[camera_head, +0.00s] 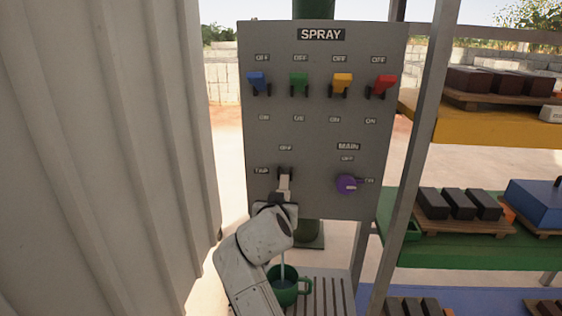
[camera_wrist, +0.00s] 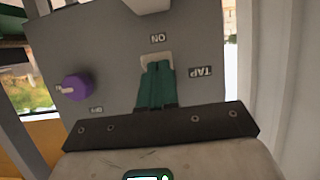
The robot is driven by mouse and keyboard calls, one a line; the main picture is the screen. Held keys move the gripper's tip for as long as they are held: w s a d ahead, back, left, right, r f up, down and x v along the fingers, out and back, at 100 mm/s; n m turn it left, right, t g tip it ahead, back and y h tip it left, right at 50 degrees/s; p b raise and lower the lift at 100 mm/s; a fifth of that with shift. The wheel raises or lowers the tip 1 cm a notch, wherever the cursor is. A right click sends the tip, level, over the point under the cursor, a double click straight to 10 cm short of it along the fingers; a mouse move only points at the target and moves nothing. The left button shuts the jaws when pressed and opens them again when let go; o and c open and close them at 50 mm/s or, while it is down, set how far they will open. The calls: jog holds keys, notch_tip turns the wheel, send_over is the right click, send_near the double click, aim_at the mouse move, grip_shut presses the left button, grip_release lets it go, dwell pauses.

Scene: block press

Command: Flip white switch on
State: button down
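The white switch (camera_head: 284,184) is low on the left of the grey SPRAY panel (camera_head: 320,135), beside the TAP label. Its lever appears to point down, away from the OFF label above it. In the wrist view, part of the white switch (camera_wrist: 148,60) shows behind the fingertips. My gripper (camera_wrist: 157,66) has its green fingers together in front of the switch, touching or very near it. No clear grip around the lever shows. In the head view, my white wrist hides the area below the switch. A thin pale stream runs down into a green mug (camera_head: 286,290).
Blue, green, yellow and red switches (camera_head: 384,84) line the panel top. A purple MAIN knob (camera_head: 347,184) sits right of the white switch. A corrugated wall (camera_head: 105,150) stands close on the left. Shelves with dark blocks (camera_head: 460,204) and a metal post (camera_head: 415,150) stand right.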

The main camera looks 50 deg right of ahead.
jog(key=shift+f, duration=0.15)
jog(key=v, duration=1.1)
jog(key=shift+d, duration=0.1)
dwell(0.4)
